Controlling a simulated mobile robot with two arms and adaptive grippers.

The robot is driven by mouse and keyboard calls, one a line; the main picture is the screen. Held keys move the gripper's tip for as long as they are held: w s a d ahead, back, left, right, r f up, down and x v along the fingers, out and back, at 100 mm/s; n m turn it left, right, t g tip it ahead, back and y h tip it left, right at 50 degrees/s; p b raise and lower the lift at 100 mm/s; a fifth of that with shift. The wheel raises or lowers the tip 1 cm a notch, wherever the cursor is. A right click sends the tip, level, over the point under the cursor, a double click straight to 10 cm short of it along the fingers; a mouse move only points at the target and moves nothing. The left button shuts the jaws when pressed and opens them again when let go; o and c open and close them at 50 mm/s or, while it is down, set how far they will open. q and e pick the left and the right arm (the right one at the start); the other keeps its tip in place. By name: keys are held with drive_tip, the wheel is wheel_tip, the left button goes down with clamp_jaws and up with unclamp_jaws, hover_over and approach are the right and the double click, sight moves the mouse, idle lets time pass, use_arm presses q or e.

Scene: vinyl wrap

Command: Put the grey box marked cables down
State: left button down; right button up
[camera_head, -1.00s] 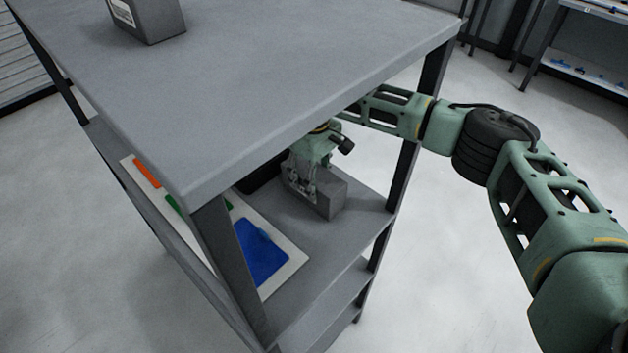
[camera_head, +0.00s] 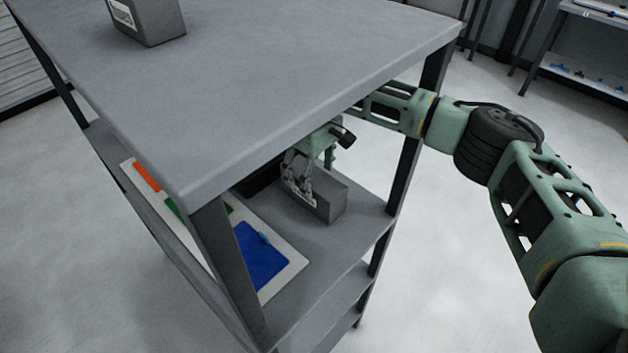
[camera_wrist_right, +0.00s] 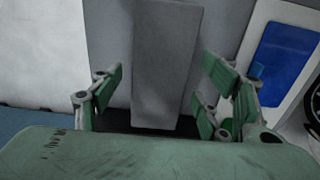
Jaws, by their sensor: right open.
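A grey box (camera_head: 329,203) stands on the middle shelf (camera_head: 352,237) under the table top; I see no label on its visible faces. My right gripper (camera_head: 300,190) is at the box, its arm reaching in from the right below the top. In the right wrist view the box (camera_wrist_right: 166,60) lies between the fingers of the gripper (camera_wrist_right: 160,100), which are open with a gap on each side. Another grey box (camera_head: 155,22) with a white label stands on the table top; its text is too small to read. My left gripper is not in view.
A white board with orange, green and blue patches (camera_head: 262,257) lies on the shelf left of the box. The table top (camera_head: 250,90) overhangs the arm, and a dark front post (camera_head: 228,265) stands nearby. Another shelf unit (camera_head: 590,65) is at the far right.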

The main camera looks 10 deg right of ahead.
wheel_tip(320, 180, up, 5)
drive_tip(key=shift+r+b, duration=0.1)
drive_tip(key=shift+b, duration=0.35)
drive_tip(key=shift+s, duration=0.1)
